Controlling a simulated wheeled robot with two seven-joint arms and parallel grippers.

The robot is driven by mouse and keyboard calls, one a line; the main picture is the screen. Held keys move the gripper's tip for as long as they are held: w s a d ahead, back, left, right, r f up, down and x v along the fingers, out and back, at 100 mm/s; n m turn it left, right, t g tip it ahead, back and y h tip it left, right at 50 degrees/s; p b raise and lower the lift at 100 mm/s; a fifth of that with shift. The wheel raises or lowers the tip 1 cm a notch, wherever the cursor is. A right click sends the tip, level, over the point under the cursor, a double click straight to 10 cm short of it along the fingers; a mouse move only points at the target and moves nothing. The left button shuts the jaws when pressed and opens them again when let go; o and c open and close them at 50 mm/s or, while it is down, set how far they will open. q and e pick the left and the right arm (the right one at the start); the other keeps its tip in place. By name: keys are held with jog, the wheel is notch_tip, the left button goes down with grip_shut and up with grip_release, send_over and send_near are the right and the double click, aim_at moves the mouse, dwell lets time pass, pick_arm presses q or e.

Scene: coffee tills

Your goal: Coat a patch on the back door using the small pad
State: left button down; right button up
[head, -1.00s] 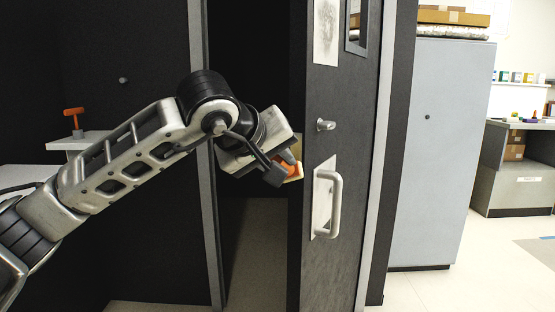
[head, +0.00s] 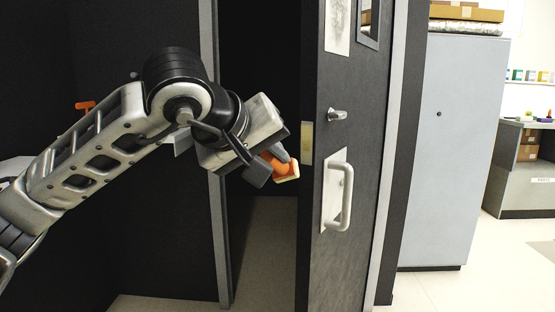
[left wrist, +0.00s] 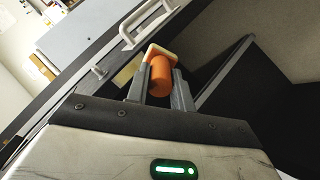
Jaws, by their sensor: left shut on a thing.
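The small pad (head: 287,173) has an orange grip and a cream face. My left gripper (head: 272,168) is shut on the orange grip. The pad is just left of the edge of the dark back door (head: 343,260), and its cream face is toward the door; I cannot tell the exact gap. In the left wrist view, the orange grip (left wrist: 161,78) sits between both fingers, with the cream pad beyond it. The door is partly open. A yellowish plate or patch (head: 307,143) is on its edge, above the pad. My right gripper is not in view.
The door carries a silver lever (head: 338,115), a pull handle (head: 346,197), a paper (head: 338,25) and a small window. The dark opening is left of the door. A grey cabinet (head: 450,150) stands right.

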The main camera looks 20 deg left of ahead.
pick_arm(q)
jog(key=shift+s, duration=0.2)
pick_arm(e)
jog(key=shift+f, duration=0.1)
pick_arm(q)
jog(key=s, duration=0.1)
jog(key=s+b, duration=0.1)
jog(key=shift+s+a, duration=0.35)
jog(key=shift+s, duration=0.05)
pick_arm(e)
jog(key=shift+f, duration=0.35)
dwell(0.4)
